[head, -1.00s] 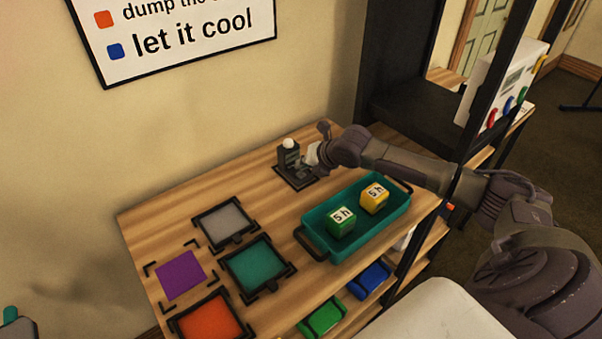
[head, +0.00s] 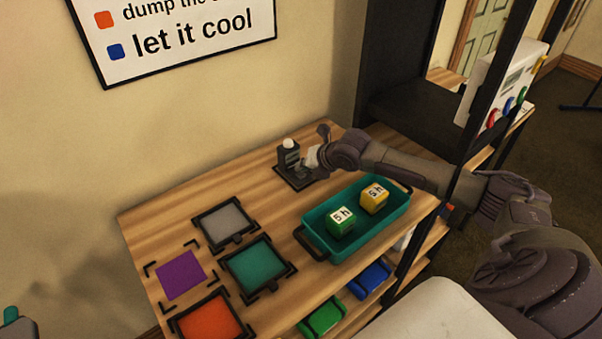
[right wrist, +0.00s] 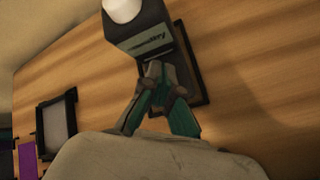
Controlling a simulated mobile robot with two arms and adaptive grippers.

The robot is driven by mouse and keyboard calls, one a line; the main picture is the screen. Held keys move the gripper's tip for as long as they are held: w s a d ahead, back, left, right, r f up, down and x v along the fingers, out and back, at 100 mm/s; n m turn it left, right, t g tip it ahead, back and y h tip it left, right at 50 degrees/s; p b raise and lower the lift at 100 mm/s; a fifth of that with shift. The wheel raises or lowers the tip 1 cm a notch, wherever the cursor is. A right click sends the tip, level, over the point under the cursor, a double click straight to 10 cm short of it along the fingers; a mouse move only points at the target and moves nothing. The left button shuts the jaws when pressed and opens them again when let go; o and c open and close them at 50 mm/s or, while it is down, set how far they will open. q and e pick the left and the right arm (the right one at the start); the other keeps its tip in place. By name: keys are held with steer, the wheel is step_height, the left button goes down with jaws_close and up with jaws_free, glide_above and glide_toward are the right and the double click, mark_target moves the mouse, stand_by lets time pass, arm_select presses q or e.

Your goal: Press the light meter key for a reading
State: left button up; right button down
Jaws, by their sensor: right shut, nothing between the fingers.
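The light meter (head: 289,160) is a small dark device with a white dome on top, standing on a dark base at the table's back edge. It also shows large in the right wrist view (right wrist: 153,42), with a pale display strip on its face. My right gripper (head: 310,162) is at the meter's front, low over its base. In the right wrist view its fingertips (right wrist: 152,76) are together just below the meter's face, with nothing held. The fingers cover the key, so I cannot tell whether they touch it. A bit of my left gripper (head: 12,316) shows at the lower left corner; its jaws are cut off.
A teal tray (head: 318,246) holds a green cube (head: 341,221) and a yellow cube (head: 375,198), close under my right arm. Framed grey (head: 226,222), teal (head: 255,264) and orange (head: 208,320) pads and a purple square (head: 180,275) lie left. A black post stands right.

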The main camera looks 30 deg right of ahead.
mark_target(303, 174)
steer(key=shift+f, duration=0.5)
stand_by(0.6)
steer(key=shift+r+p, duration=0.9)
step_height(303, 174, up, 5)
steer(key=p, duration=0.5)
stand_by(0.6)
